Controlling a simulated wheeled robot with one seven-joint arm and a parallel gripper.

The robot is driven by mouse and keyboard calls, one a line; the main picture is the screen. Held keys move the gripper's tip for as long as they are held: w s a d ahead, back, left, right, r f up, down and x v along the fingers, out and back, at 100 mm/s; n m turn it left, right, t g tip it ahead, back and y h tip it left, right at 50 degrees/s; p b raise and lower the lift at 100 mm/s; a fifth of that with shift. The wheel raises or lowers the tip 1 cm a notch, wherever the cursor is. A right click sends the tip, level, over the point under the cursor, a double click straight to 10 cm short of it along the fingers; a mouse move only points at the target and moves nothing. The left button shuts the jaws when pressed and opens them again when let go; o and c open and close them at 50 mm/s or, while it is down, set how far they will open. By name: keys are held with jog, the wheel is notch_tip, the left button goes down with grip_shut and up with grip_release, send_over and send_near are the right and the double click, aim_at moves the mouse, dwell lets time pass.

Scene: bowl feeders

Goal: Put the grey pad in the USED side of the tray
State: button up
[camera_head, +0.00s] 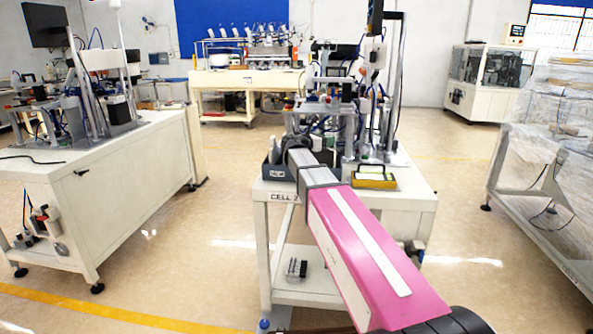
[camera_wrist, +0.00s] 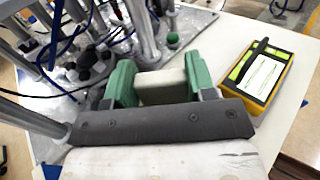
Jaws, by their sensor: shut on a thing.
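My gripper (camera_wrist: 161,78) shows in the wrist view with its two green fingers shut on a pale grey pad (camera_wrist: 161,88). The pad sits between the fingers, above the white table top. In the head view my own pink arm hides the gripper and the pad. A dark tray (camera_head: 273,172) stands at the table's front left corner in the head view, partly behind my arm. A small label is on its front, too small to read. The inside of the tray and its sides cannot be made out, and I do not recognise the tray in the wrist view.
A yellow and black device (camera_head: 374,179) lies right of my arm; it also shows in the wrist view (camera_wrist: 284,69). Metal posts, tubes and blue cables crowd the table's back. A small green knob (camera_wrist: 173,40) stands beyond the pad. The table's right part (camera_head: 415,192) is clear.

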jog(key=o, duration=1.2)
jog(key=v, duration=1)
jog(key=shift+s+a, duration=0.2)
jog(key=shift+a, duration=0.15)
jog(key=shift+s+a, duration=0.1)
